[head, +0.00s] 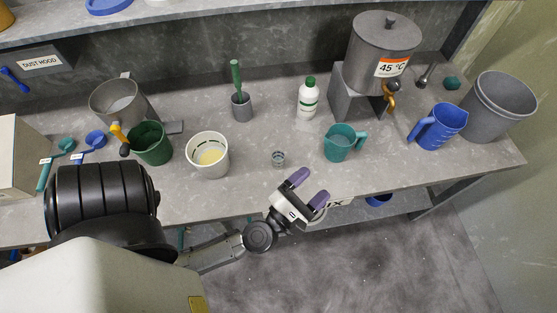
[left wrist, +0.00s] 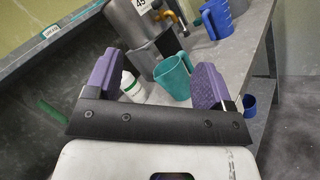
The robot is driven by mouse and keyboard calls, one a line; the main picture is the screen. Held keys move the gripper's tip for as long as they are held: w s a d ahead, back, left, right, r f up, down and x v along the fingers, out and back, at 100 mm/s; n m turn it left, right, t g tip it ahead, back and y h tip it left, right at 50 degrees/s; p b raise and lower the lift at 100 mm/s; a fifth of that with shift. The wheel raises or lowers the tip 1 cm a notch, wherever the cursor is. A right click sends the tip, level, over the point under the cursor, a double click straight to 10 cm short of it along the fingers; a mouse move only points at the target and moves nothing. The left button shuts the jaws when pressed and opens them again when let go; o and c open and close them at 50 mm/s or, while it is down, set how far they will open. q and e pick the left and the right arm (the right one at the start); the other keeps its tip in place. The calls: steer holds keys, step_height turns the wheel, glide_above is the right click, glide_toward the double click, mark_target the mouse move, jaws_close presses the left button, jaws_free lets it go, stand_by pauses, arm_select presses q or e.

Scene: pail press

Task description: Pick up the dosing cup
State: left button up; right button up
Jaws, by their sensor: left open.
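The dosing cup (head: 278,158), a small clear cup, stands upright on the grey bench near its front edge in the head view. I cannot make it out in the left wrist view. My left gripper (head: 309,188) is open and empty, with purple fingers, at the bench's front edge. It is to the right of the cup and nearer to me, apart from it. In the left wrist view the two purple fingers of the left gripper (left wrist: 156,75) are spread wide with nothing held between them. My right gripper is not in view.
A white pail (head: 208,155) with yellow contents stands left of the cup. A teal jug (head: 339,143) stands to the right, also in the left wrist view (left wrist: 173,78). A white bottle (head: 308,99) is behind. A blue jug (head: 441,127) and grey bin (head: 497,107) are farther right.

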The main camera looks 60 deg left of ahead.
arm_select(q)
steer(key=s+a+f+n+g+y, duration=0.2)
steer(key=a+f+n+g+y, duration=0.3)
steer(key=n, duration=0.5)
steer(key=n+g+y, duration=0.1)
steer(key=n+g, duration=0.7)
glide_toward(278, 166)
steer(key=x, duration=0.4)
steer(key=shift+w+a+b, duration=0.25)
steer(key=shift+a+b, duration=0.05)
steer(key=shift+x, duration=3.1)
steer(key=shift+s+f, duration=0.1)
steer(key=c, duration=1.1)
